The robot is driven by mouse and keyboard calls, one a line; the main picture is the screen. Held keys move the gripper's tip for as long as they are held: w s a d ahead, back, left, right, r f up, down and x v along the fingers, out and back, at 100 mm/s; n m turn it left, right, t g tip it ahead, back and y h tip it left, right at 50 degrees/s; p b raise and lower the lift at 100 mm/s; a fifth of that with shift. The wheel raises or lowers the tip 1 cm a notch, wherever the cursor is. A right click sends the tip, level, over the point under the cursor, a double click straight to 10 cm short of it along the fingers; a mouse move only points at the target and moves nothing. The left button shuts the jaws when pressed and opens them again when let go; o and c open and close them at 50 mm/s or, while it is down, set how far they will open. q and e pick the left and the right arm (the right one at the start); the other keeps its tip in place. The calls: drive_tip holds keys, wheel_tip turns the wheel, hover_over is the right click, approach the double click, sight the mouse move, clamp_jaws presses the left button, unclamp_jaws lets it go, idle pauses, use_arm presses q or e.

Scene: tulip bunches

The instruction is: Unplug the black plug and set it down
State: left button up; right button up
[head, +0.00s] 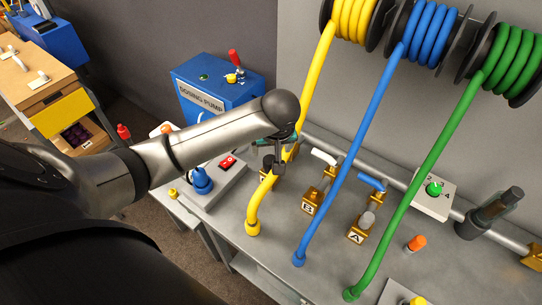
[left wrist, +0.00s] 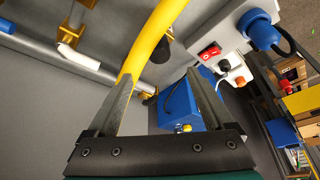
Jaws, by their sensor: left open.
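I cannot make out a clearly black plug in either view. A blue plug (head: 203,181) stands on the grey power box (head: 226,184), beside a red switch (head: 228,162). In the left wrist view the blue plug (left wrist: 262,30) shows at upper right with a dark cable, near the red switch (left wrist: 210,51). My left gripper (head: 276,163) is over the bench to the right of the box, near the yellow hose. In the left wrist view its fingers (left wrist: 160,75) are apart and empty, with the yellow hose (left wrist: 150,45) passing behind the left finger. My right gripper is not in view.
Yellow, blue (head: 345,170) and green (head: 430,165) hoses run down from wall reels to the bench. Brass valves (head: 312,200) stand between them, along a grey pipe. A blue dosing pump (head: 215,95) stands behind my left arm. Free bench (head: 277,222) lies between the yellow and blue hoses.

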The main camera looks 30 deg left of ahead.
sight(270, 159)
use_arm(q)
drive_tip(key=b+x, duration=0.1)
drive_tip(key=x, duration=0.7)
drive_tip(key=shift+w+f, duration=0.2)
drive_tip(key=shift+f, duration=0.15)
drive_tip(key=shift+x, duration=0.75)
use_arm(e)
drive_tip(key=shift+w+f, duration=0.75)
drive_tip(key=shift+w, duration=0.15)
use_arm(q)
drive_tip(key=shift+c, duration=0.4)
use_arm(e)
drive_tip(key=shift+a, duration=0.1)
use_arm(q)
clamp_jaws()
